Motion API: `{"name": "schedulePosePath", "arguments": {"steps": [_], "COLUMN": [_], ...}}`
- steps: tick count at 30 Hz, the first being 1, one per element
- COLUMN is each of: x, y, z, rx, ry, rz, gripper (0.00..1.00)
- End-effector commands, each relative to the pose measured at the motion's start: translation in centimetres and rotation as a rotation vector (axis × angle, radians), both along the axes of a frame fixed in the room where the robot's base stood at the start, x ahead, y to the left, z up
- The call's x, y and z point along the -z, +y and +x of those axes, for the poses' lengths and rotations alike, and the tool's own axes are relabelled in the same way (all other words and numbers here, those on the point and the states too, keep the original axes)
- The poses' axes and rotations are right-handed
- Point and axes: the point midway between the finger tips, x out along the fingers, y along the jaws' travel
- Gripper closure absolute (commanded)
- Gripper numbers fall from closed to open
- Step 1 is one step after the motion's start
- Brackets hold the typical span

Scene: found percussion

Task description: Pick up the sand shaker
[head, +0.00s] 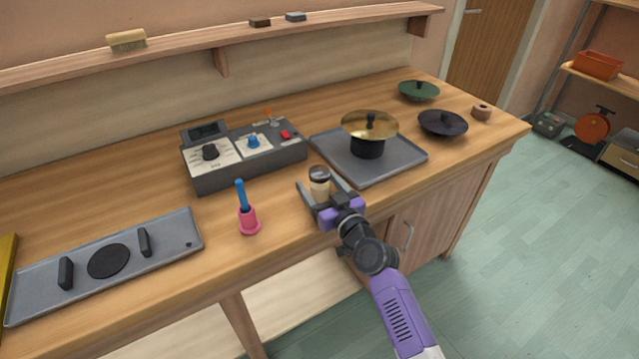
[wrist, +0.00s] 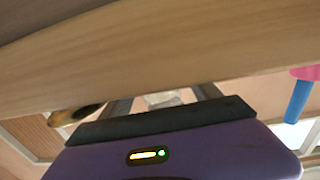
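The sand shaker (head: 319,186) looks like a small clear jar with tan filling and a dark cap. It stands upright near the front edge of the wooden bench. My gripper (head: 315,178) is low over the bench with one finger on each side of the shaker. In the wrist view my gripper (wrist: 162,98) has its fingers wide apart. A pale part that seems to be the shaker (wrist: 162,99) shows between them, with a gap on both sides. Most of it is hidden there by the gripper body.
A pink holder with a blue stick (head: 248,218) stands left of my gripper. A grey tray (head: 400,164) bearing a brass cymbal (head: 368,125) lies to the right. A control box (head: 245,166) sits behind. A grey plate (head: 180,229) lies at the left.

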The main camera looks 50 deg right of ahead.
Motion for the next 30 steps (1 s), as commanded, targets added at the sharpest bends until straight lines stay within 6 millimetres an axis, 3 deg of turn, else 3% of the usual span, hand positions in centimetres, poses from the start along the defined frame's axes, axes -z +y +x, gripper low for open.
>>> {"name": "schedulePosePath", "arguments": {"steps": [1, 11, 23, 30], "x": [0.0, 0.0, -0.8, -4.3], "y": [0.0, 0.0, 0.0, 0.0], "z": [0.0, 0.0, 0.0, 0.0], "rx": [0.000, 0.000, 0.000, 0.000], "ry": [0.000, 0.000, -0.002, -0.003], "rz": [0.000, 0.000, -0.002, -0.004], "gripper": [0.36, 1.00, 1.00, 1.00]}}
